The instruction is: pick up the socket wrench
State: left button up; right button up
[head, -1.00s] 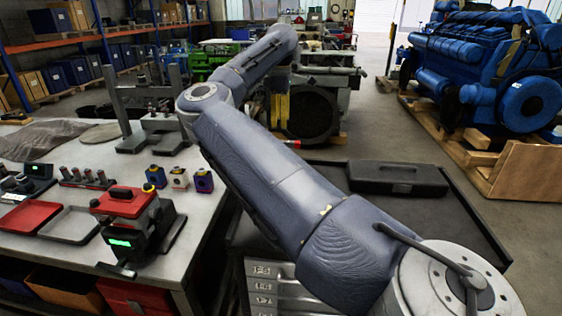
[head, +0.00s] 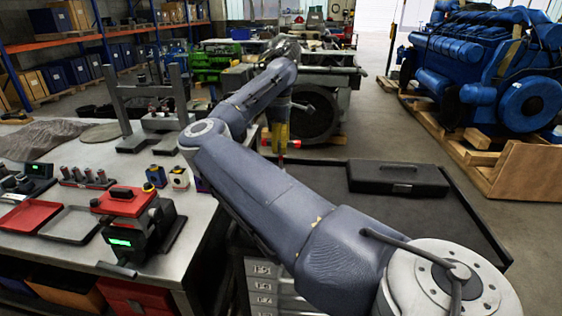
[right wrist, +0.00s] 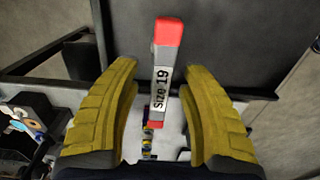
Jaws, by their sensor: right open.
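The socket wrench (right wrist: 162,85) shows in the right wrist view as a grey bar with red ends and a white "Size 19" label. Its long side runs between the two yellow fingers of my right gripper (right wrist: 156,76), with a gap on each side. The gripper is open and empty. In the head view, the yellow fingers of the right gripper (head: 279,146) point down at the far left of the dark bench top. A small red end of the wrench (head: 296,143) shows beside them; the rest is hidden. My left gripper is not in view.
A dark toolbox (head: 398,178) sits on the dark cart top (head: 440,222), right of my arm. The grey workbench (head: 60,262) at left holds a red-topped device (head: 133,218), trays and small blocks. A blue engine (head: 490,70) stands behind. The cart's middle is clear.

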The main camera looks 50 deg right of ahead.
jog(key=shift+f, duration=0.1)
jog(key=shift+c, duration=0.3)
grip_shut()
